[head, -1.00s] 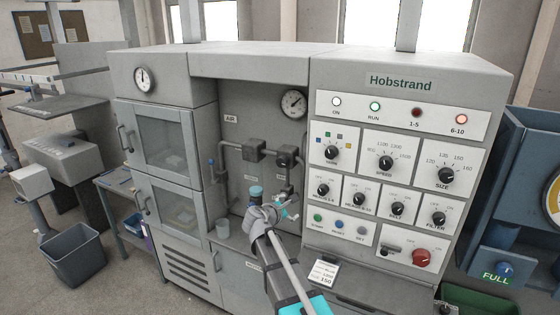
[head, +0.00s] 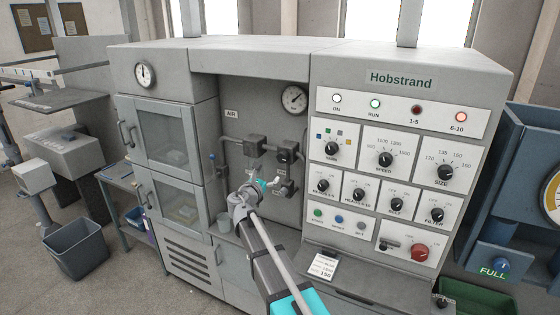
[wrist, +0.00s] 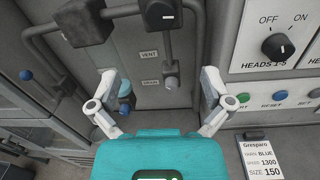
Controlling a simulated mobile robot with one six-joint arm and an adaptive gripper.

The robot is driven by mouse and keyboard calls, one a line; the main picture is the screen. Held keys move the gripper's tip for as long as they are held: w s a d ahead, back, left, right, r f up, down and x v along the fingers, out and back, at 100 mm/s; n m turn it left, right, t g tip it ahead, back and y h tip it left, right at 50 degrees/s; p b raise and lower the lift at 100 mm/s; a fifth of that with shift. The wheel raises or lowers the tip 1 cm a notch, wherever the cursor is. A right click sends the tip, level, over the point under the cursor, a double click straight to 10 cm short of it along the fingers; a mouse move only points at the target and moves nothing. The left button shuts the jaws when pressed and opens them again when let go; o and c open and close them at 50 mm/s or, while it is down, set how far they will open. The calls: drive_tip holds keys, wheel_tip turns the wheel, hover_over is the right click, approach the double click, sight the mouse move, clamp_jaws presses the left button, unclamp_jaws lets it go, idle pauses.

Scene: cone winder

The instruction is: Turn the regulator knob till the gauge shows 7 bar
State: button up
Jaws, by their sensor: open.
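My gripper (head: 266,178) is in the recess, below the pipework. In the wrist view its two fingers (wrist: 160,80) stand wide apart with nothing gripped. A blue cylindrical part (wrist: 125,102) is just inside the left finger, partly hidden. A small grey knob-ended part (wrist: 171,83) hangs from the right dark block, between the fingers and farther back. I cannot tell which part is the regulator knob.
Two dark pipe blocks (head: 254,145) (head: 286,150) and grey pipes are close above my gripper. A blue valve handle (wrist: 26,75) is at the left. The control panel (head: 395,160) with several knobs borders the recess on the right; cabinet doors (head: 160,135) border the left.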

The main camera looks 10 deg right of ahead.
sight(281, 160)
drive_tip(key=x, duration=1.3)
drive_tip(key=shift+w+d, duration=0.1)
drive_tip(key=shift+w, duration=0.2)
drive_tip(key=c, duration=1.1)
drive_tip(key=shift+c, duration=0.2)
drive_tip(key=shift+m, duration=0.5)
drive_tip(key=o, duration=1.1)
drive_tip(key=shift+o, duration=0.2)
drive_tip(key=shift+s, duration=0.1)
